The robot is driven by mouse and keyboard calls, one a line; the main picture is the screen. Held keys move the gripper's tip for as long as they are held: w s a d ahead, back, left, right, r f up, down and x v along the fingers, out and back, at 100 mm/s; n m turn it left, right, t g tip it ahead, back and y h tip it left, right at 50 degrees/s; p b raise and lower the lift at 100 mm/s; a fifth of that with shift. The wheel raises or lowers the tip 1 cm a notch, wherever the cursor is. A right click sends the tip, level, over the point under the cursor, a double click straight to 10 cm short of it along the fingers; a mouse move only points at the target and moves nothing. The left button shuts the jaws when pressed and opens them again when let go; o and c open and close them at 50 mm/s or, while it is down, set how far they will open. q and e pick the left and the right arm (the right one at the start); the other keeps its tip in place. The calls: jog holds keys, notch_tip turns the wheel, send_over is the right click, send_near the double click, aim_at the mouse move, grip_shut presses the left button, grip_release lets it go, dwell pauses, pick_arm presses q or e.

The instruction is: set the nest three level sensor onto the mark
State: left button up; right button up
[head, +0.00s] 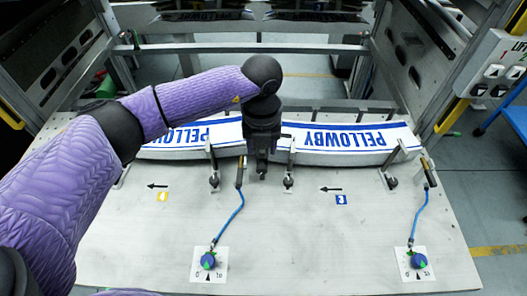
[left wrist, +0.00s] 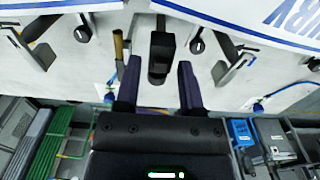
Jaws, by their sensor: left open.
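Two blue round sensors with green pointers sit on white cards marked with a black triangle: the left sensor (head: 208,260) and the right sensor (head: 419,260). Each has a blue cable running up to a slim handle. The blue number tag (head: 341,199), perhaps a 3, lies between them, nearer the right one; its figure is small. My left gripper (head: 262,170) points down at the front edge of the label strip, well above and behind the sensors. In the left wrist view its fingers (left wrist: 158,85) are apart, with a black block (left wrist: 161,55) between them; contact cannot be told. My right gripper is not visible.
Two curved PELLOWBY label strips (head: 345,137) lie along the back, with black clamps (head: 391,182) at their front edge. A yellow tag (head: 163,196) lies at left. The pale board (head: 310,250) is clear between the sensors. A button box (head: 495,66) is at right.

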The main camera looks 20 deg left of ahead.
pick_arm(q)
notch_tip(320, 180, down, 2)
jog(key=shift+f, duration=0.1)
grip_shut()
